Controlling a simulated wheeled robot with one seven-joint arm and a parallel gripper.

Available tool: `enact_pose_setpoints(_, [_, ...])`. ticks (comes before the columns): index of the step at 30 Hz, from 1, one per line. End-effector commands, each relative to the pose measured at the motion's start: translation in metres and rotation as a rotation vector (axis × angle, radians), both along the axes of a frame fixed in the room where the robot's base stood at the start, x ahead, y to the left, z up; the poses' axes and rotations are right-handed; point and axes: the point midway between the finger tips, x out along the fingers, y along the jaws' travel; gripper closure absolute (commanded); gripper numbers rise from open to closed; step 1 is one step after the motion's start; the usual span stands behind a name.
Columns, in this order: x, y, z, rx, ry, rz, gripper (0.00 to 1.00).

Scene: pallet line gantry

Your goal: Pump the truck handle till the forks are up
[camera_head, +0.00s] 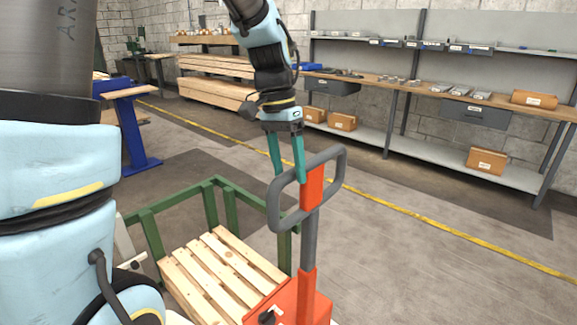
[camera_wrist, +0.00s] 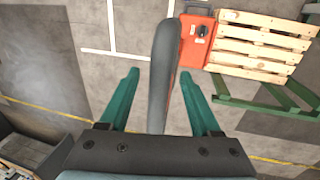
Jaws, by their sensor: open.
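The truck handle (camera_head: 335,158) is a grey loop with an orange middle plate on a grey and orange shaft, standing close to upright in the head view. Its orange truck body (camera_head: 284,301) is at the bottom of that view. My gripper (camera_head: 288,178) points down at the loop with its two teal fingers apart. In the wrist view the grey handle bar (camera_wrist: 164,75) runs between the two open fingers (camera_wrist: 160,85), with a gap on each side. The forks are hidden; a wooden pallet (camera_head: 222,270) lies behind the truck body.
A green frame (camera_head: 213,190) surrounds the pallet. A workbench (camera_head: 440,90) with trays and cardboard boxes stands along the back wall. Stacked timber (camera_head: 215,92) and a blue stand (camera_head: 135,135) are at the back left. The floor right of the handle is clear.

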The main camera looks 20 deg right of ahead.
Motion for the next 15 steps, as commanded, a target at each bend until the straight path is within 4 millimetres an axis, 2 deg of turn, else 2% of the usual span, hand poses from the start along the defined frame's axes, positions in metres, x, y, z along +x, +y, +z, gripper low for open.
enact_pose_setpoints(4, [0.0001, 0.0001, 0.0001, 0.0, 0.0, 0.0, 0.37])
enact_pose_setpoints(15, [0.0003, 0.0, 0.0004, 0.0, 0.0, 0.0, 0.79])
